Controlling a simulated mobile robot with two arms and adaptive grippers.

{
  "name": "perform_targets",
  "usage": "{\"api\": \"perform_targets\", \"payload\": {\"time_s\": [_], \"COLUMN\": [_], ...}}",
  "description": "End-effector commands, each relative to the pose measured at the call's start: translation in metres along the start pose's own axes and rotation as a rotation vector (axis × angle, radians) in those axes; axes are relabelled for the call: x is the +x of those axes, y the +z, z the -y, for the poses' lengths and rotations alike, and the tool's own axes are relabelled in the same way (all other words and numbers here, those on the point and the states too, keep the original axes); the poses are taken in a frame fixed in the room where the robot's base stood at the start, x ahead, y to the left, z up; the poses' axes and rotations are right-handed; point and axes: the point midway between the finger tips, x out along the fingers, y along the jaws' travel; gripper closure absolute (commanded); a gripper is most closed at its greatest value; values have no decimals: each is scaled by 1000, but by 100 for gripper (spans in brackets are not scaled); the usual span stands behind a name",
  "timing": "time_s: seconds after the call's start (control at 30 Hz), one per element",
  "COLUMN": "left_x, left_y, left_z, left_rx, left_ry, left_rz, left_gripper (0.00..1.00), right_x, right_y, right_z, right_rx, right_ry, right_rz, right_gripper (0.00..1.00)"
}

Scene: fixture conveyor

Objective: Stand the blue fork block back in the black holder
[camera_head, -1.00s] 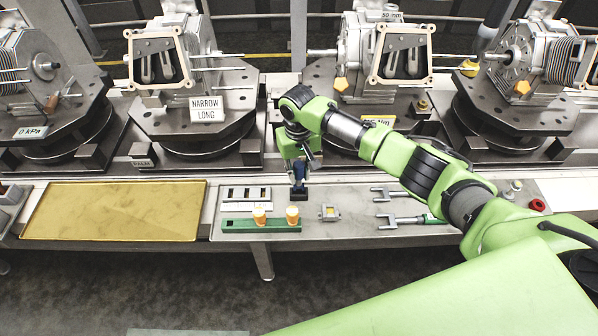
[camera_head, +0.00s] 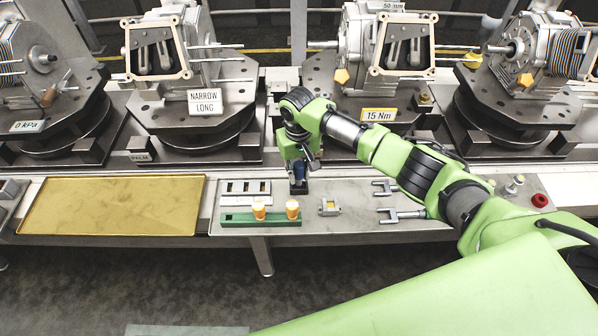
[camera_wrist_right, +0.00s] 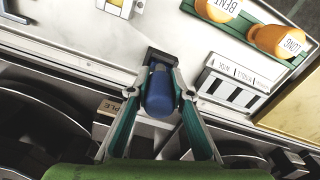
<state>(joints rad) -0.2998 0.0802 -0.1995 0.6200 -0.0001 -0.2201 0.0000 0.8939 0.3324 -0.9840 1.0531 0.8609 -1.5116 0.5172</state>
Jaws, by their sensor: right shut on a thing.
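The blue fork block (camera_head: 298,171) is upright between the fingers of my right gripper (camera_head: 298,166), above the black holder (camera_head: 298,188) on the grey work plate. In the right wrist view the blue block (camera_wrist_right: 159,92) sits between both fingers of the right gripper (camera_wrist_right: 160,88), and the black holder (camera_wrist_right: 157,55) shows just beyond it. The block's lower end meets or is in the holder; the view does not show how deep. The fork tines are hidden. My left gripper is not in view.
A white slotted block (camera_head: 245,187) and a green rack (camera_head: 236,220) with two orange-capped pieces are left of the holder. A small metal block (camera_head: 329,207) and metal forks (camera_head: 400,215) lie to the right. A yellow tray (camera_head: 110,206) is at far left. Machine fixtures stand behind.

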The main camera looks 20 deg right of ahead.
Motion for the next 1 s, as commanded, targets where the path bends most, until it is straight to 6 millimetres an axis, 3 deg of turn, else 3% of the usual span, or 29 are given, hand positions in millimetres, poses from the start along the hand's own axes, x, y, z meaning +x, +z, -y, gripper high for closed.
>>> {"api": "perform_targets", "payload": {"time_s": [0.5, 0.53, 0.6, 1.0], "left_x": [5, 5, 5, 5], "left_y": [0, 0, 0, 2], "left_z": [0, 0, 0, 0], "left_rx": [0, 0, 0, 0], "left_ry": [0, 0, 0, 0], "left_rz": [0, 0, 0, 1], "left_gripper": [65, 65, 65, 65], "right_x": [9, 10, 10, 5], "right_y": [0, 0, 0, 0], "right_z": [0, 0, 0, 0], "right_rx": [0, 0, 0, -1], "right_ry": [0, 0, 0, 0], "right_rz": [0, 0, 0, 0], "right_gripper": [100, 75, 60, 60]}}
